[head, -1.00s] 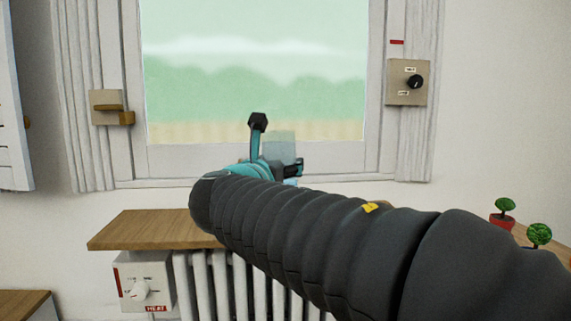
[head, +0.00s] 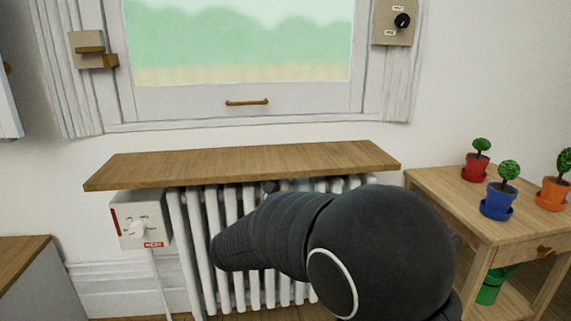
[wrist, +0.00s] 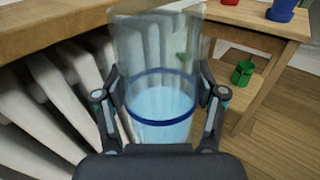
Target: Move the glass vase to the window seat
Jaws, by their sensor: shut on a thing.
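The glass vase (wrist: 160,125) is clear, with a dark blue band and pale blue in its lower part. In the wrist view it stands roughly upright between the fingers of my gripper (wrist: 160,96), which is shut on it. A wooden ledge (head: 240,162) runs under the window, above the radiator; I cannot tell for sure whether it is the window seat. In the wrist view, the ledge's edge (wrist: 60,28) is left of the vase and the radiator's white fins are beside it. In the head view my arm hides most of the gripper and vase, low by the ledge's front.
The white radiator (head: 205,250) stands close behind my arm. A heat control box (head: 142,215) is at its left. A wooden side table (head: 450,200) at right holds red, blue and orange potted plants. The ledge top is clear. A wood-topped cabinet (head: 22,262) is at lower left.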

